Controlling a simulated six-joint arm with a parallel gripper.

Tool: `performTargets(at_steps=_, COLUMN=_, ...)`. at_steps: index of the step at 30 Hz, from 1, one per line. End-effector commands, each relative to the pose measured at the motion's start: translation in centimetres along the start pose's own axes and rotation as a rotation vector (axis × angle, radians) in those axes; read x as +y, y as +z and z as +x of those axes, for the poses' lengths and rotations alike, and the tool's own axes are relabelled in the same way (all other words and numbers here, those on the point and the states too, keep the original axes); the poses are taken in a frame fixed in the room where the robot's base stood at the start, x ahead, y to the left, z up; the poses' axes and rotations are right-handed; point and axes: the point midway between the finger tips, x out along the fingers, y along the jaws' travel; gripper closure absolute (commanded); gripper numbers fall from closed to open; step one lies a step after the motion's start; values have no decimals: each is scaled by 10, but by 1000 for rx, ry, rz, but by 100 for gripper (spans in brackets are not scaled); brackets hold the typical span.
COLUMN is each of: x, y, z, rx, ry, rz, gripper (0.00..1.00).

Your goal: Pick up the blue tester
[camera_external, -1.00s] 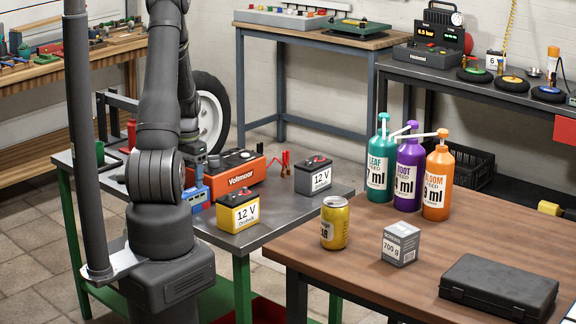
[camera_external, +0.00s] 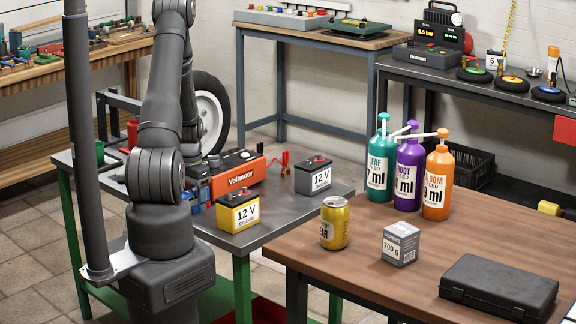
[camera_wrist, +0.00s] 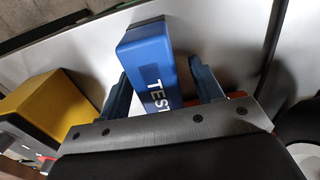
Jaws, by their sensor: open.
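The blue tester (camera_wrist: 150,57) is a blue block with white lettering, in the upper middle of the wrist view. My gripper (camera_wrist: 158,68) is open, with one finger on each side of the tester. The left finger is very close to its side; a gap shows at the right finger. I cannot tell whether either touches. In the external view the tester is on the grey metal bench (camera_external: 285,212), mostly hidden behind my arm, with only bits of blue showing.
A yellow 12 V battery (camera_external: 238,211) stands just right of my arm and shows left in the wrist view (camera_wrist: 45,103). An orange charger (camera_external: 240,178) is behind, a grey battery (camera_external: 313,178) farther right. The wooden table (camera_external: 330,265) holds a can, box, bottles and black case.

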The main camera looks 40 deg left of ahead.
Motion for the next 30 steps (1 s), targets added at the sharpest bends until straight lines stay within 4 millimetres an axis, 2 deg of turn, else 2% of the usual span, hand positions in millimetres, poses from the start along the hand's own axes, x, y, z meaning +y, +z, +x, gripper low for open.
performTargets(at_steps=1, x=0, y=0, z=0, rx=0, ry=0, rz=0, gripper=44)
performTargets(at_steps=6, x=0, y=0, z=0, rx=0, ry=0, rz=0, gripper=77)
performTargets(at_steps=9, x=0, y=0, z=0, rx=0, ry=0, rz=0, gripper=93)
performTargets(at_steps=20, x=0, y=0, z=-5, rx=1, ry=0, rz=0, gripper=93)
performTargets(at_steps=23, x=0, y=0, z=-12, rx=1, ry=0, rz=0, gripper=93)
performTargets(at_steps=29, x=0, y=-1, z=-42, rx=3, ry=0, rz=0, gripper=93)
performTargets(at_steps=30, x=8, y=-2, z=-47, rx=3, ry=0, rz=4, gripper=93)
